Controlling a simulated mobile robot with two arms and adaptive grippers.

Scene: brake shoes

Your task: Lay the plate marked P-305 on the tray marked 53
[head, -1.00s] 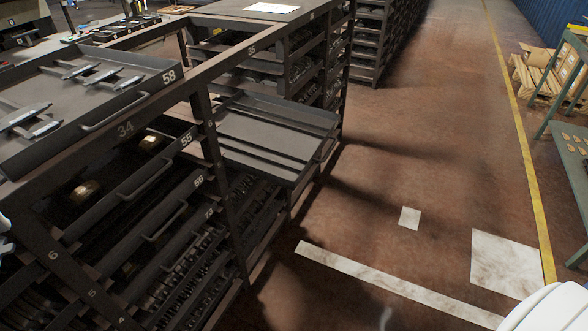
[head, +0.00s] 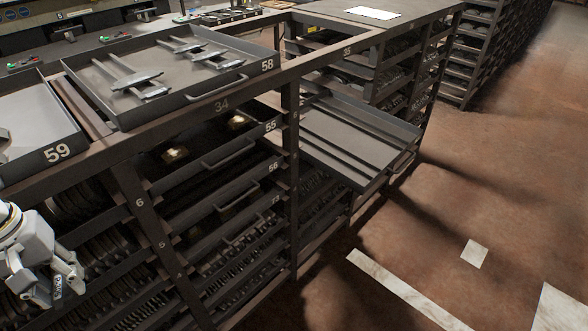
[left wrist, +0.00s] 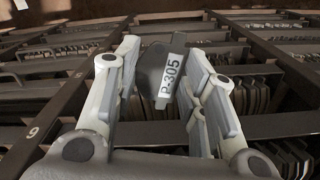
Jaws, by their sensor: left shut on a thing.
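My left gripper (head: 60,278) is at the lower left edge of the head view, in front of the rack. In the left wrist view the left gripper (left wrist: 163,80) is shut on a dark grey plate (left wrist: 153,62) with a white label reading P-305. I cannot read the number 53 on any tray. An empty, ribbed tray (head: 345,139) sticks out of the rack at the middle of the head view; no number shows on it. My right gripper is not in view.
Tray 58 (head: 105,110) on the rack top holds several metal parts. Tray 59 (head: 22,112) beside it looks bare where visible. Tray fronts 55 and 56 (head: 225,200) sit below. Open brown floor (head: 470,200) lies to the right.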

